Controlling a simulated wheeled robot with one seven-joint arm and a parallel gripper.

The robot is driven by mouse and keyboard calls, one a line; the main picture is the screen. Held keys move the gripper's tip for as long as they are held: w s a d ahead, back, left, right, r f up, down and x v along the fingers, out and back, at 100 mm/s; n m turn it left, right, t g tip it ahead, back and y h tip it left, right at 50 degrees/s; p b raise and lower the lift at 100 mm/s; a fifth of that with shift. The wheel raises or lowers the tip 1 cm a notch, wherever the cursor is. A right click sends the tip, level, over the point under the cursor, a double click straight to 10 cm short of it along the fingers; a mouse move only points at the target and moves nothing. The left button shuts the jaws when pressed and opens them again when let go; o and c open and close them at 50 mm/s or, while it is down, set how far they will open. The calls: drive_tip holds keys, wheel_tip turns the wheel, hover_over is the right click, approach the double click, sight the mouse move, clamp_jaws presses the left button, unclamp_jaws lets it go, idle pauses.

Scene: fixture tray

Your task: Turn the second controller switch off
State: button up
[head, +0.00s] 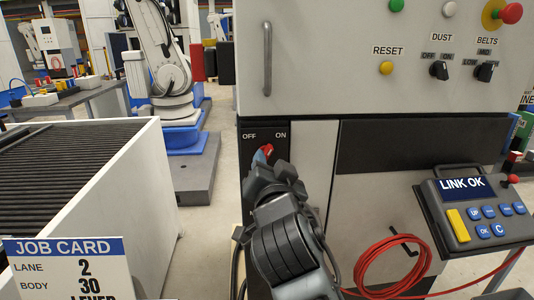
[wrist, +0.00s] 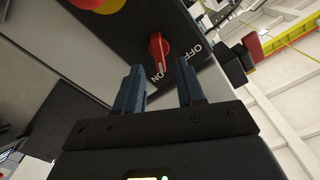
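A red rotary switch (head: 267,150) sits on the dark side panel (head: 310,130) of the cabinet, below the labels OFF and ON. In the wrist view the red switch (wrist: 157,46) shows whole, and its handle points toward the ON label. My gripper (head: 264,162) is just in front of the switch and partly hides it in the head view. In the wrist view my gripper (wrist: 160,72) has its two blue fingers apart, with nothing between them. The switch lies just beyond the fingertips; I cannot tell whether they touch it.
The cabinet front (head: 330,60) carries a handle, a yellow RESET button (head: 386,68) and black DUST (head: 439,70) and BELTS (head: 485,71) knobs. A pendant (head: 470,215) reads LINK OK. A red cable coil (head: 390,260) hangs below. A job card (head: 65,265) stands left, before a conveyor (head: 80,160).

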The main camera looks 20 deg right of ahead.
sight(266, 155)
drive_tip(key=shift+p+x, duration=0.3)
drive_tip(key=shift+x, duration=1.85)
clamp_jaws()
drive_tip(key=shift+n, duration=0.3)
drive_tip(key=n+p, duration=0.1)
drive_tip(key=n, duration=0.4)
drive_tip(key=shift+a+n, duration=0.1)
drive_tip(key=shift+n, duration=0.2)
drive_tip(key=n+p, duration=0.1)
drive_tip(key=n, duration=0.1)
drive_tip(key=n+p, duration=0.1)
drive_tip(key=n, duration=0.2)
drive_tip(key=shift+w+a+n, duration=0.1)
drive_tip(key=shift+a+n, duration=0.05)
drive_tip(key=shift+n, duration=0.15)
